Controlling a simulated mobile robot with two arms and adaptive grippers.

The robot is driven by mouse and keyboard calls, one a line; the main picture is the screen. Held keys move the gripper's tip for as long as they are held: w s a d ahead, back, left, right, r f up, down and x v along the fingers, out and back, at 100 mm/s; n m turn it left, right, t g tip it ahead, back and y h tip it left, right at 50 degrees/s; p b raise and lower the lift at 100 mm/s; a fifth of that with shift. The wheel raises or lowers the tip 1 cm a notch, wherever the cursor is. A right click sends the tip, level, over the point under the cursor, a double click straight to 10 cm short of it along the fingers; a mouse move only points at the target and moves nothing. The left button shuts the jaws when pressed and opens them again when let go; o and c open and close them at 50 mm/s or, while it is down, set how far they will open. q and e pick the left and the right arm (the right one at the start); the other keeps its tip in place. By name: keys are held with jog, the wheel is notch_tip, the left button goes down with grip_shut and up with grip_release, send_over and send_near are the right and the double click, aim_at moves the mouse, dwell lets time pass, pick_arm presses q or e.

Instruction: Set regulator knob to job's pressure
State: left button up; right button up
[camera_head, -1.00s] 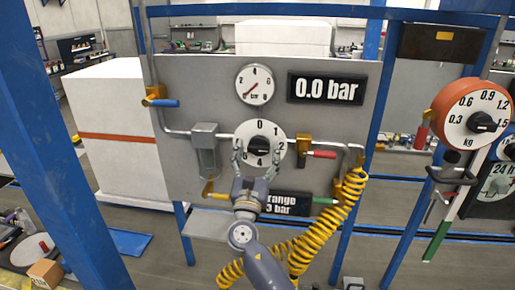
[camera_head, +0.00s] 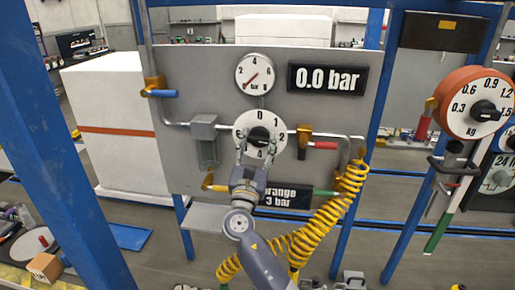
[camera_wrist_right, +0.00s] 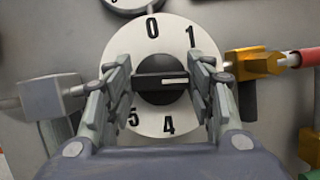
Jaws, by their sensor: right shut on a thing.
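The regulator dial (camera_head: 240,124) is a white numbered disc on the grey panel, with a black bar knob (camera_wrist_right: 150,86) at its centre. In the right wrist view, the knob's white mark lies level and points right, below the 1; my finger covers part of the dial there. My right gripper (camera_head: 257,150) is shut on the knob, a finger on each side. The display (camera_head: 328,79) reads 0.0 bar. The job plate (camera_head: 285,197) below shows "orange" and "3 bar", its left part hidden by my right gripper. My left gripper is out of view.
A pressure gauge (camera_head: 255,73) sits above the dial. A red-handled valve (camera_head: 322,145), blue-handled valve (camera_head: 163,93) and green-handled valve (camera_head: 326,193) surround it. A coiled yellow hose (camera_head: 330,215) hangs right of my arm. A red-rimmed kg dial (camera_head: 462,112) stands farther right.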

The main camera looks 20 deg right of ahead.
jog(key=m+g+h+b, duration=0.1)
jog(key=m+b, duration=0.2)
jog(key=m+g+h+b, duration=0.1)
jog(key=m+b, duration=0.2)
jog(key=m, duration=0.1)
jog(key=shift+f+g, duration=0.15)
jog(key=shift+g, duration=0.15)
jog(key=shift+r+m+g+h+b, duration=0.1)
jog(key=shift+m+g+h+b, duration=0.2)
jog(key=shift+m+g+b, duration=0.45)
jog(key=shift+r+m+g+h+b, duration=0.15)
jog(key=shift+m+h+b, duration=0.25)
jog(key=shift+m, duration=0.75)
jog(key=o, duration=1.1)
jog(key=shift+c, duration=0.2)
